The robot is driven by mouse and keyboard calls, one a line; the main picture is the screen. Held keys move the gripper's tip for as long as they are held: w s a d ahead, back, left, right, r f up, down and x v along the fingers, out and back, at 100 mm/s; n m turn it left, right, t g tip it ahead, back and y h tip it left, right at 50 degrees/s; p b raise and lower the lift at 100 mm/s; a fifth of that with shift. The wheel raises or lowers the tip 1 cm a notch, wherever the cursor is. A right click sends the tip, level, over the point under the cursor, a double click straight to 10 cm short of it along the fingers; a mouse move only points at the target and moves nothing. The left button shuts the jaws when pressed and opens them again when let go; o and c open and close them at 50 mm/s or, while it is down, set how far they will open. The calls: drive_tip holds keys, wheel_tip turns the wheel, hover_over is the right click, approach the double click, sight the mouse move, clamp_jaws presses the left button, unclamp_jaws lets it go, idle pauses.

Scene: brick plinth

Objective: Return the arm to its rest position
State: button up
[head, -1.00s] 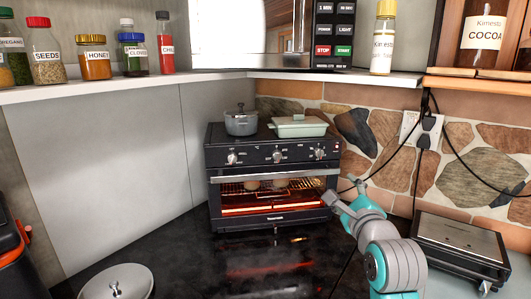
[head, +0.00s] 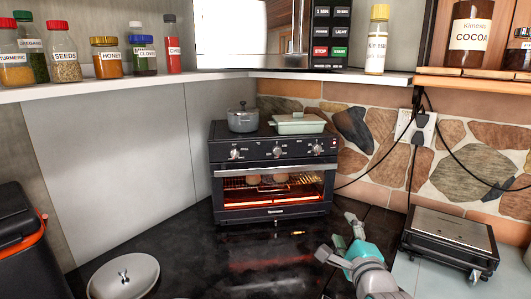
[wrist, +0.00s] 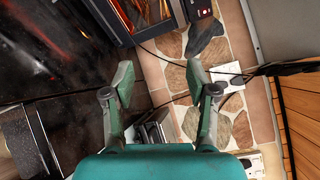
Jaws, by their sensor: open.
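My gripper (head: 343,238) is low at the right of centre in the head view, above the dark counter and in front of the toaster oven. In the wrist view my gripper (wrist: 160,82) shows its two fingers spread apart with nothing between them. The toaster oven (head: 270,150) stands on the counter with its door shut and its inside glowing orange. Some round items sit on the rack behind the glass. My gripper is apart from the oven.
A grey pot (head: 243,120) and a pale green dish (head: 298,124) sit on the oven. A grill (head: 450,240) stands at the right, a lidded pan (head: 124,276) at the lower left. A shelf (head: 120,84) with jars runs above. The dark counter (head: 215,245) has free room left of my gripper.

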drive_tip(key=s+f+n+g, duration=0.1)
drive_tip(key=s+f+n, duration=0.9)
drive_tip(key=s+f, duration=1.35)
drive_tip(key=s+n+g, duration=0.1)
drive_tip(key=s+n, duration=1)
drive_tip(key=s, duration=1.7)
drive_tip(key=shift+s+a+f+n+g+h, duration=0.2)
drive_tip(key=shift+f+n+g+h, duration=0.1)
drive_tip(key=shift+f+n+g, duration=0.1)
